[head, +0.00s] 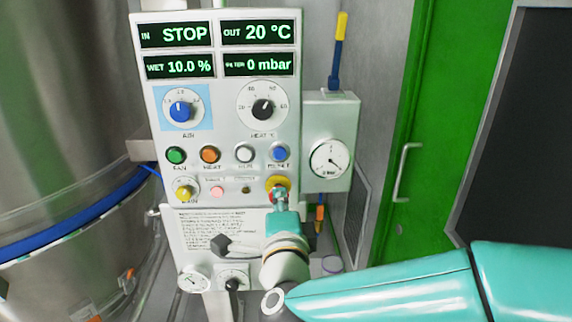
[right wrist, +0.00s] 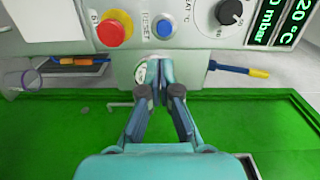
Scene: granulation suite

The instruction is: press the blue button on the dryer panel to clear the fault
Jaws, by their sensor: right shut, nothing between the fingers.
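The dryer panel (head: 222,133) stands upright in the head view, with lit displays at its top. Its blue button (head: 279,153), labelled RESET, is at the right end of a row of round buttons. It also shows in the right wrist view (right wrist: 165,29), beyond my fingertips. My right gripper (head: 280,197) is shut and empty, below the blue button and apart from it in the picture. Its fingers (right wrist: 160,68) overlap the gauge box in the right wrist view; I cannot tell the exact gap to the panel. My left gripper is not in view.
A red mushroom button (right wrist: 115,29) on a yellow ring sits close to the blue button; my fingertips partly cover it in the head view. A gauge box (head: 347,118) with a yellow-blue lever (head: 338,52) adjoins the panel. A green door (head: 424,150) stands right, a steel vessel (head: 60,130) left.

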